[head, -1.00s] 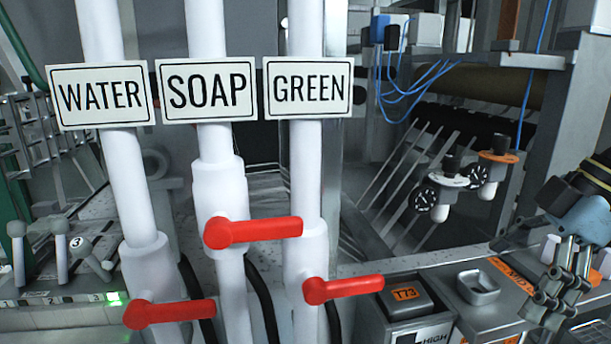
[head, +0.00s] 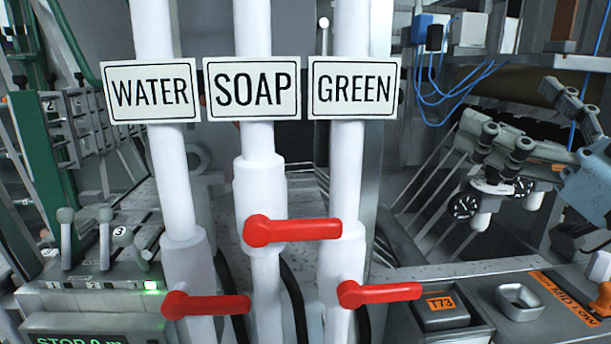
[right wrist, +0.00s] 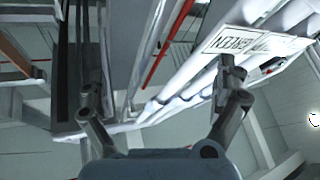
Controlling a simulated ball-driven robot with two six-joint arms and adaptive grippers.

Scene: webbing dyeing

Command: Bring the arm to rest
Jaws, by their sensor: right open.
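My right gripper (head: 512,103) is at the right of the head view, raised in front of the machine, with its two fingers spread, pointing left and empty. In the right wrist view its fingers (right wrist: 158,88) stand wide apart with nothing between them. The white pipes with the GREEN sign (right wrist: 232,40) lie beyond the right-hand finger there. My left gripper is not in view.
Three white pipes carry WATER (head: 150,92), SOAP (head: 252,89) and GREEN (head: 354,89) signs and red valve handles (head: 292,230). White-bodied dial fittings (head: 482,208) sit behind my right gripper.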

